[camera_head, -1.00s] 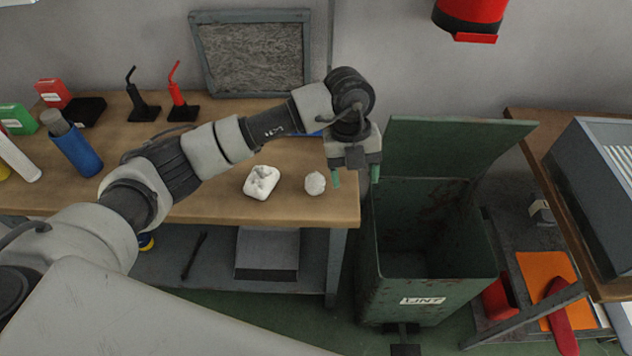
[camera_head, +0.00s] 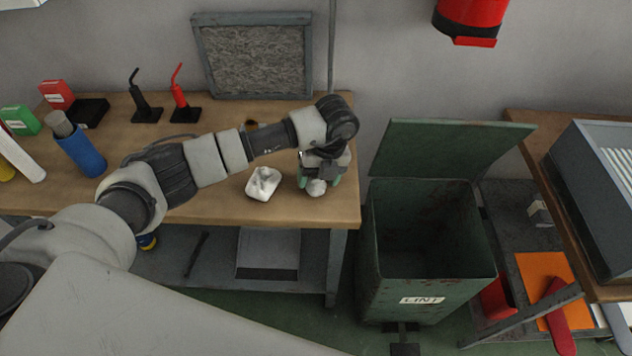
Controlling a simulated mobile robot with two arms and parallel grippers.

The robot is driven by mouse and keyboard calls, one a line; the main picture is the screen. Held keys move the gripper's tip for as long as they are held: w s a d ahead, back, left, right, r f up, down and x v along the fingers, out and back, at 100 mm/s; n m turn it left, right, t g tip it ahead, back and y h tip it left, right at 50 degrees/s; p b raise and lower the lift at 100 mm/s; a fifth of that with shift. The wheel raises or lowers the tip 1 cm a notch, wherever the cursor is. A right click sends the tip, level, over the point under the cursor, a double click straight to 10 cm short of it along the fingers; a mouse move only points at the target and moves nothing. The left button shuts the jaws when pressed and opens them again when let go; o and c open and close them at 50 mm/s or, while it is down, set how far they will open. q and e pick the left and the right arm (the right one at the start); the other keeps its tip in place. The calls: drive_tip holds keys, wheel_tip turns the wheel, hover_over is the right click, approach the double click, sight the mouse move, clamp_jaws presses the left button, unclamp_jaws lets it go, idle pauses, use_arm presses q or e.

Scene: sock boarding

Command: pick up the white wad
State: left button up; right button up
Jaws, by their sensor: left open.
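The white wad (camera_head: 316,188) is a small, rounded, crumpled lump on the wooden workbench (camera_head: 225,207), near its right end. My left gripper (camera_head: 319,182) points down right at the wad. Its green fingertips are open, one on each side of the wad's upper part; I cannot tell whether they touch it. The gripper body hides the wad's top. My right gripper is not in view.
An open green bin (camera_head: 425,300) labelled LINT stands right of the bench, its lid (camera_head: 450,149) raised. A framed grey panel (camera_head: 253,95) leans on the wall.

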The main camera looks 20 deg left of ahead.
use_arm(q)
drive_tip(key=shift+s+a+f, duration=0.1)
drive_tip(key=shift+f, duration=0.65)
drive_tip(key=c, duration=0.7)
drive_tip(key=shift+r, duration=0.2)
